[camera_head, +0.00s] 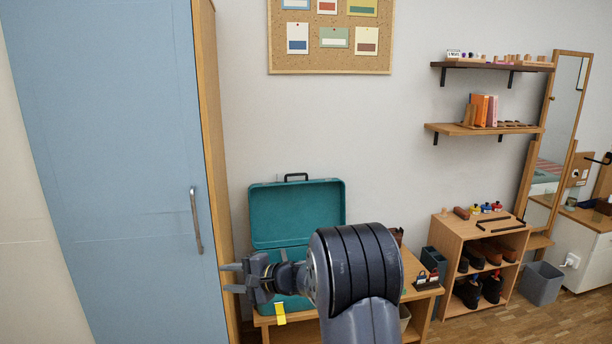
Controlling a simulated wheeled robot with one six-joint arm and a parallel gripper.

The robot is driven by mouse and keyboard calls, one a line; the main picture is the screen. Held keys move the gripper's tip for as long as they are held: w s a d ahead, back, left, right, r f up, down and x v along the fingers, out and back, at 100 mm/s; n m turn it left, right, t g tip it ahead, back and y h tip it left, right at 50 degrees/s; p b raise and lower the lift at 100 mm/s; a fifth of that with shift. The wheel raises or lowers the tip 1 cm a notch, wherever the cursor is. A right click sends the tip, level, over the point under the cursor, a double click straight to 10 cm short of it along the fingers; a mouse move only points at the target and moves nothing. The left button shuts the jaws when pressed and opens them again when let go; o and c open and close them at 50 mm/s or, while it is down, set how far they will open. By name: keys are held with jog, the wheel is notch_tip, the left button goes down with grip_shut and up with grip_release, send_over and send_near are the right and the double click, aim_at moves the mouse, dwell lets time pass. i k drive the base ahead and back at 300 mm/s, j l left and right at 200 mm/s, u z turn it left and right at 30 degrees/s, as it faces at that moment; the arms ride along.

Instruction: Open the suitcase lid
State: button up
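The teal suitcase stands on a low wooden bench (420,308) against the wall. Its lid (297,212) is raised and stands about upright, with the dark handle (296,177) at its top edge. A yellow tag (280,314) hangs at the suitcase's front. My gripper (226,278) is in front of the suitcase's left side, below the lid, pointing left. Its fingers are apart with nothing seen between them. My arm hides much of the suitcase's base and its right side. I cannot tell whether the gripper touches the suitcase.
A tall blue cabinet door (110,150) with a metal handle (196,220) stands close to the left. A wooden shoe rack (456,232), a grey bin (541,283) and a tall mirror (568,80) are at the right. Wall shelves (490,67) hang above the rack.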

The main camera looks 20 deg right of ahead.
aim_at(286, 213)
jog(key=i+l+z, duration=0.1)
jog(key=i+l, duration=0.65)
jog(key=i+l+z, duration=0.15)
jog(key=i+l, duration=0.15)
jog(key=i, duration=0.25)
jog(key=i+l, duration=0.3)
jog(key=i, duration=0.15)
jog(key=i+l+z, duration=0.15)
jog(key=i+l, duration=0.15)
jog(key=i, duration=0.2)
